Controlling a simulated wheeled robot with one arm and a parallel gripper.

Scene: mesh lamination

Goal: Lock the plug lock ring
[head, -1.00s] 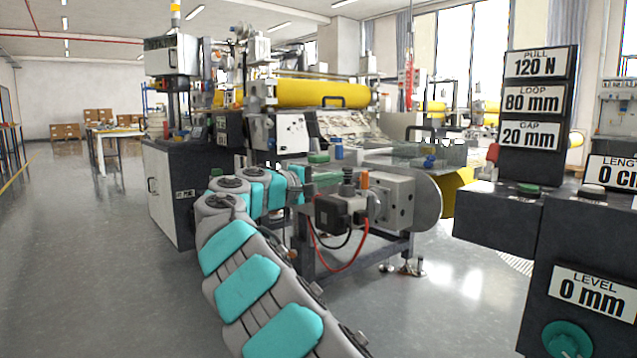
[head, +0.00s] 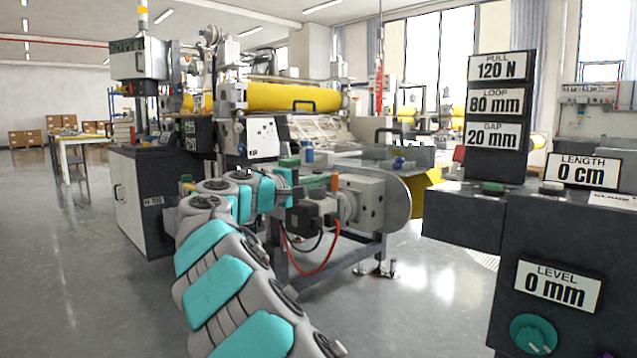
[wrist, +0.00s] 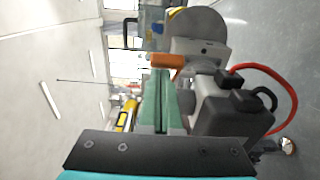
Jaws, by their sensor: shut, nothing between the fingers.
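My gripper (head: 326,179) is at the end of my grey and teal arm, in front of the machine's side. In the wrist view its green fingers (wrist: 163,75) are together and empty, with the tips close to an orange cylindrical part (wrist: 165,62). I cannot tell whether they touch it. The orange part also shows in the head view (head: 335,182). A black plug-like block (wrist: 238,112) with a red cable (wrist: 285,85) sits right of the fingers; it shows in the head view (head: 302,215) below my gripper. I cannot clearly pick out the lock ring.
The laminating machine (head: 265,140) with a yellow roll (head: 280,97) stands behind. A dark console (head: 560,260) with LENGTH and LEVEL signs and a teal knob (head: 533,334) stands at the right front. The floor (head: 80,250) to the left is clear.

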